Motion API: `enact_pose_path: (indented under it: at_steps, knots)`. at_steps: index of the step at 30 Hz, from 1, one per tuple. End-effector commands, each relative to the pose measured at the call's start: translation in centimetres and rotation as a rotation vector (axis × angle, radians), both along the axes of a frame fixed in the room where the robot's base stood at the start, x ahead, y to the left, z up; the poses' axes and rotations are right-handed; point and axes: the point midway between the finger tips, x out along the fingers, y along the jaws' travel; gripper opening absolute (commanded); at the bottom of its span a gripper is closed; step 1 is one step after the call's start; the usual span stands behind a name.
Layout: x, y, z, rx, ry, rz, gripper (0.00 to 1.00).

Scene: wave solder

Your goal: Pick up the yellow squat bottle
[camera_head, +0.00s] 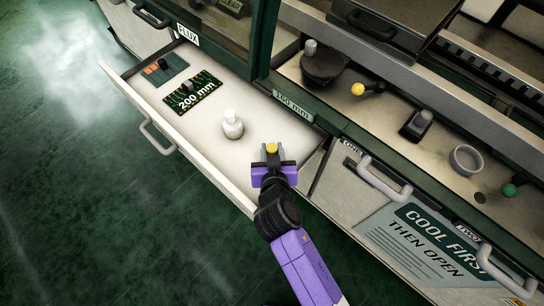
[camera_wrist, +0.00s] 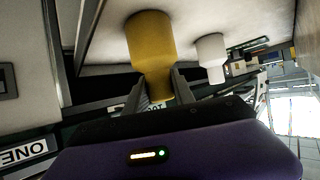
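The yellow squat bottle (camera_wrist: 151,45) is close in front of my gripper in the wrist view, its wide body toward the top of the picture and its narrow neck between the fingers. In the head view only a small yellow part (camera_head: 271,148) shows at the fingertips; my gripper hides the rest. My gripper (camera_head: 272,157) is over the near right end of the open drawer (camera_head: 203,130). In the wrist view its fingers (camera_wrist: 159,88) look closed against both sides of the neck. I cannot tell whether the bottle's base touches the drawer floor.
A white bottle (camera_head: 232,125) stands in the drawer, left of my gripper. A green 200 mm board (camera_head: 194,94) lies farther back. The cabinet front with handles (camera_head: 384,180) and a raised metal edge is close on the right. The drawer's middle has free room.

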Motion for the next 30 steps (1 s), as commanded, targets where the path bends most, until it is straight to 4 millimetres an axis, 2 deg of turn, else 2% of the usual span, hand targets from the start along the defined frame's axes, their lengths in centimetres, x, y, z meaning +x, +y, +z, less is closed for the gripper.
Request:
enact_pose_path:
  at_steps: [1,2,3,12,30]
  knots:
    - [0.0,0.0,0.0,0.0,0.0,0.0,0.08]
    - [0.0,0.0,0.0,0.0,0.0,0.0,0.02]
    - [0.0,0.0,0.0,0.0,0.0,0.0,0.0]
    - [0.0,0.0,0.3,0.0,-0.001,0.0,0.0]
    - [0.0,0.0,3.0,0.0,-0.001,0.0,0.0]
